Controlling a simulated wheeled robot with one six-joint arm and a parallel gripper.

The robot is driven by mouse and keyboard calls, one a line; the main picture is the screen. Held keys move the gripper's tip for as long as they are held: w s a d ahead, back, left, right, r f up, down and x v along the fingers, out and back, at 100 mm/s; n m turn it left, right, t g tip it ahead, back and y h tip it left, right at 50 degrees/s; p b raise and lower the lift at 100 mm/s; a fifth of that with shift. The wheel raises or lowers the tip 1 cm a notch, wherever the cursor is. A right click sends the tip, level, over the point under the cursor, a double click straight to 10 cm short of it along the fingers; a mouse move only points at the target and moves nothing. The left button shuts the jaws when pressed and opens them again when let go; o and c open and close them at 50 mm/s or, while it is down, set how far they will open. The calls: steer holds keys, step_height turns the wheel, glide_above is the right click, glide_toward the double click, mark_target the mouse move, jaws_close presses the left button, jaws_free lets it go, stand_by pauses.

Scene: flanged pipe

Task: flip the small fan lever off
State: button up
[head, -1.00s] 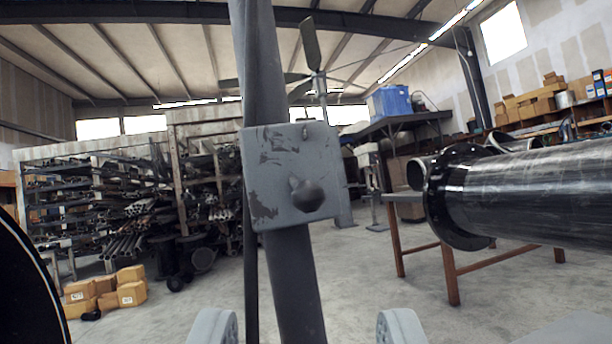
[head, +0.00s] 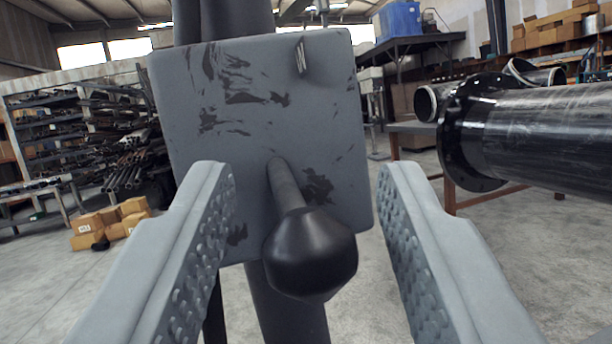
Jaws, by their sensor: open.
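The fan lever (head: 308,250) is a short grey rod with a dark, rounded knob. It sticks out of a worn grey box (head: 270,115) fixed to a grey post (head: 285,310), and its knob points toward me and down. My gripper (head: 302,180) is open, with one finger on each side of the lever. Neither finger appears to touch the lever or its knob. A small pale mark shows near the top of the box. The fan itself is mostly out of view.
A black flanged pipe (head: 560,135) lies on a stand at the right. A blue crate (head: 398,20) rests on a raised platform behind. Cardboard boxes (head: 112,222) sit on the floor at left, before racks of pipes (head: 100,140). The floor beside the post is clear.

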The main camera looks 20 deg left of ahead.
jaws_close()
steer(key=shift+w+f+m+t, duration=0.1)
steer(key=shift+f+m+t, duration=0.25)
steer(key=shift+t, duration=0.45)
jaws_free()
stand_by(0.4)
steer(key=v, duration=1.7)
steer(key=shift+f, duration=0.2)
